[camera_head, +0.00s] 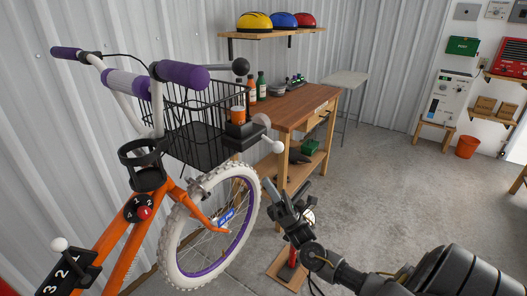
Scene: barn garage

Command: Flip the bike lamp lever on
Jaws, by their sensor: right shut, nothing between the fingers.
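The orange bike (122,246) stands at the left with purple grips, a black wire basket and a white front tire. A dark box (240,137) with an orange cylinder (238,114) on top sits at the basket's right side; it looks like the lamp. A lever with a white ball end (278,147) sticks out from the box to the right and slightly down. My right gripper (273,188) is shut and empty, just below the white ball, beside the front wheel, with a visible gap to the ball. My left gripper is out of view.
A wooden workbench (297,107) with bottles stands behind the basket. Another white-ball lever (58,245) beside numbers and a red dial (145,212) are on the bike frame. A small wooden base (289,270) stands under my right arm. Open concrete floor lies right.

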